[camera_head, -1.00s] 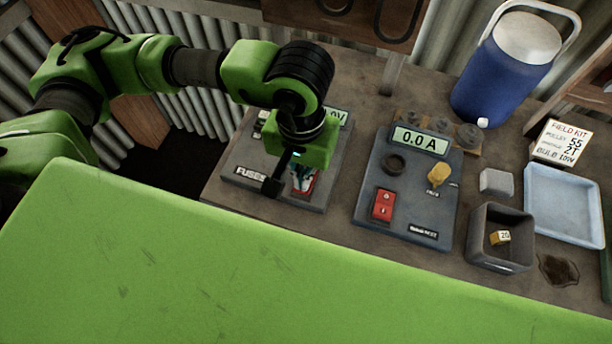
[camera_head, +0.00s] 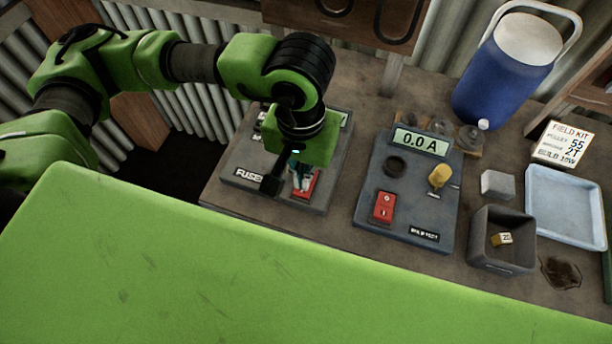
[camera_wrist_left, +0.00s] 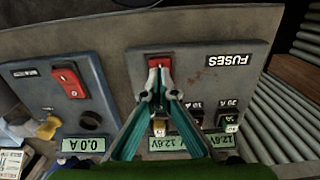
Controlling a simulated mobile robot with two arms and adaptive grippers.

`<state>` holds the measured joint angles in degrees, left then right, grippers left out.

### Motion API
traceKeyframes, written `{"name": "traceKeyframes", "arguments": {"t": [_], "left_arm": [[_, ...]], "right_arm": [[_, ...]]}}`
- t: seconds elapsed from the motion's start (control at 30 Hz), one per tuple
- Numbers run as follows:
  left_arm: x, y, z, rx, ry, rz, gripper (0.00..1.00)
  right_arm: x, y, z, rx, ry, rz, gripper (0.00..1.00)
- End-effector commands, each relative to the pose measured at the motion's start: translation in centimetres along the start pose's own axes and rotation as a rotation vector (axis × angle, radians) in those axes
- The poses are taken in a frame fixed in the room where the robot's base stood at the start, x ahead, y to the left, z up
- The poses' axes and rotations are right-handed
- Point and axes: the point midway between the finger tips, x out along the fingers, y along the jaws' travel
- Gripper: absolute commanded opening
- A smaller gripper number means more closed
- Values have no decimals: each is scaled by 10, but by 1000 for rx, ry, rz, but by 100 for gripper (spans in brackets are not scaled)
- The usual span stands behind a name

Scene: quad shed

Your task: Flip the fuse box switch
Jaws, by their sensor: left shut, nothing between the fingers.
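The fuse box (camera_head: 240,160) is a grey panel with a FUSES label at the left of the bench. It also shows in the left wrist view (camera_wrist_left: 205,82), upside down. Its red switch (camera_head: 308,190) sits near the front edge and also shows in the wrist view (camera_wrist_left: 158,62), partly covered by my fingertips. My left gripper (camera_head: 301,181) is over the fuse box with its teal fingers pointing down at the switch. In the wrist view its fingertips (camera_wrist_left: 157,92) are together and empty, at the switch's near edge. I cannot tell whether they touch it. My right gripper is out of view.
A second grey panel (camera_head: 375,225) with a 0.0 A display, yellow knob and red rocker (camera_head: 383,207) stands close on the right. Beyond are a dark bin (camera_head: 488,255), a pale blue tray (camera_head: 533,220) and a blue jug (camera_head: 490,95). Corrugated wall is behind.

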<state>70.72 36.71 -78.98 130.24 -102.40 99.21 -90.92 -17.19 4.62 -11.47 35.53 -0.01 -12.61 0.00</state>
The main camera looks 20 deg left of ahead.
Motion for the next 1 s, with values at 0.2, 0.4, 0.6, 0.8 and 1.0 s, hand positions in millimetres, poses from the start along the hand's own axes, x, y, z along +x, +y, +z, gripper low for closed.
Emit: {"name": "traceKeyframes", "arguments": {"t": [0.2, 0.4, 0.6, 0.8, 1.0], "left_arm": [[-19, 0, 0, 1, 1, 0, 0], [-35, 0, 0, 1, 0, -1, 0], [-50, 0, 0, 0, 0, 0, 0], [-53, 0, 1, 1, -1, -1, 0], [-53, 0, 0, 1, -1, -1, 0]], "right_arm": [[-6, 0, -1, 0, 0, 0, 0], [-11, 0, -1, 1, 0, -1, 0], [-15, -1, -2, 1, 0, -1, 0], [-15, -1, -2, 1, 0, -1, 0], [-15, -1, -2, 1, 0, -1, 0]]}}
